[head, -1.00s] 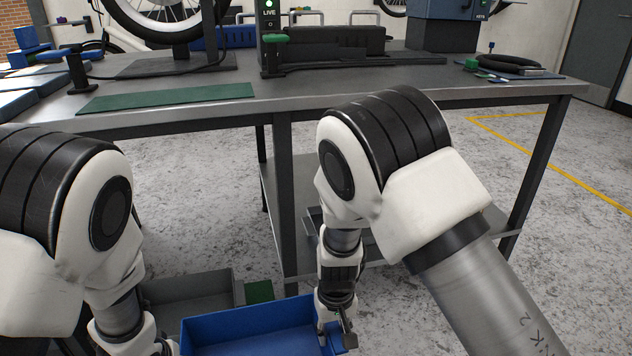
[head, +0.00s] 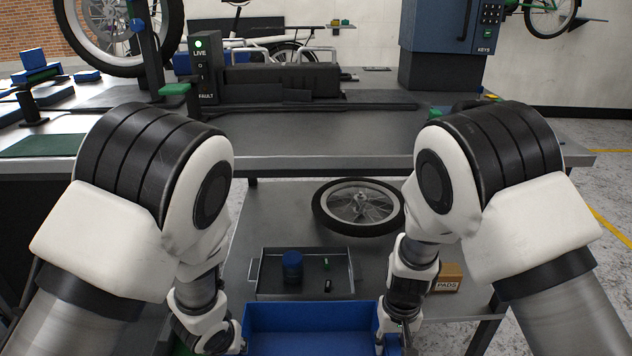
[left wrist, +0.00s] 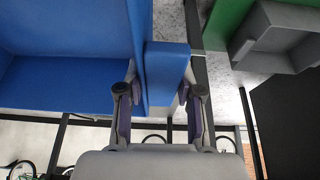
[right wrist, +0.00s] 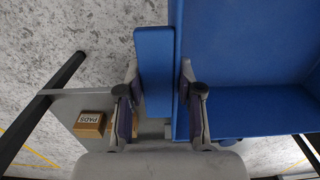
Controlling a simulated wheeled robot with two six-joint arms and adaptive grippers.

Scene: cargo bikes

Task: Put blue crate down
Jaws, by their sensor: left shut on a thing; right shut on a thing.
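The blue crate (head: 312,318) is at the bottom centre of the head view, held between my two arms. It looks empty in the part that shows. My left gripper (left wrist: 160,92) is shut on the crate's left side handle in the left wrist view. My right gripper (right wrist: 160,95) is shut on the handle at the other side in the right wrist view. In the head view the right gripper (head: 398,338) is partly visible at the crate's right edge. The left fingertips are hidden there. The crate's underside is not visible.
A lower shelf (head: 290,215) lies beyond the crate. It holds a grey tray (head: 335,272) with a blue round item, a bicycle wheel (head: 360,205) and a PADS box (head: 447,277). The workbench top (head: 330,140) overhangs it. A grey bin (left wrist: 280,40) shows in the left wrist view.

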